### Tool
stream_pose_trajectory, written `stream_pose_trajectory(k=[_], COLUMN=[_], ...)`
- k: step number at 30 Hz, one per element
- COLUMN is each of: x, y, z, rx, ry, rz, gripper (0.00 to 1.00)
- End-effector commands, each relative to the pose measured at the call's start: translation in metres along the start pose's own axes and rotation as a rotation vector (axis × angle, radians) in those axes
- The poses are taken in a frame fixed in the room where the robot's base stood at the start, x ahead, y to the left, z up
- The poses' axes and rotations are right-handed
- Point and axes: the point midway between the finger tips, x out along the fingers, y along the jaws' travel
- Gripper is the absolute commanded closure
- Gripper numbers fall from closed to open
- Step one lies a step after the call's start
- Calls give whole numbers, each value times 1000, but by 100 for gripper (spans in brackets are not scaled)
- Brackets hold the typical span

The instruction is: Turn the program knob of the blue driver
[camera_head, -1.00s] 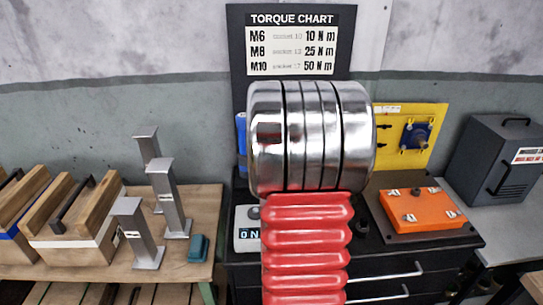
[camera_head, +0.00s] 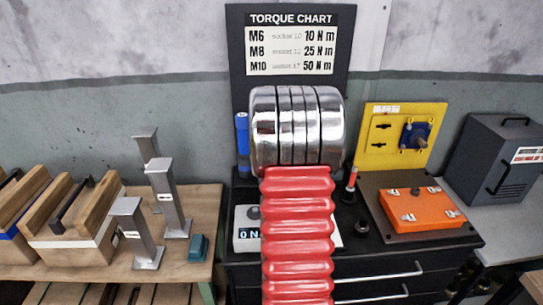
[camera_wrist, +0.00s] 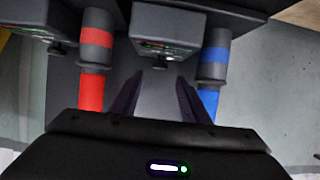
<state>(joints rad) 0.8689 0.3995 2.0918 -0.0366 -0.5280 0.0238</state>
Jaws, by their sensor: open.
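The blue driver (camera_wrist: 214,62) is a dark grey cylinder with blue bands at the right of the wrist view. What looks like its upper part (camera_head: 242,135) shows left of my arm in the head view. In the wrist view, a dark box (camera_wrist: 168,28) with a green-lit face stands left of the blue driver. A small dark knob (camera_wrist: 160,64) projects from it; I cannot tell whether it is the program knob. My gripper (camera_wrist: 160,79) is open and points at this knob, with its fingertips to either side. Contact cannot be judged. My arm hides the gripper in the head view.
A red-banded driver (camera_wrist: 95,65) and a second dark box (camera_wrist: 40,20) stand left in the wrist view. In the head view, a yellow panel (camera_head: 432,118) and an orange fixture (camera_head: 420,208) are to the right, and grey posts (camera_head: 168,198) to the left.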

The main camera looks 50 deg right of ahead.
Motion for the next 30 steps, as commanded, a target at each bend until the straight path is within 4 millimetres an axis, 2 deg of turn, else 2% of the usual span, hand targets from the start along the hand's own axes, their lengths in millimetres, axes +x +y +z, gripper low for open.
stream_pose_trajectory(k=[16,21,30], x=[60,67,68], y=[0,0,1], z=[1,1,0], rx=[0,0,1], ry=[-1,-1,0], rz=[0,1,1], gripper=[58,58,60])
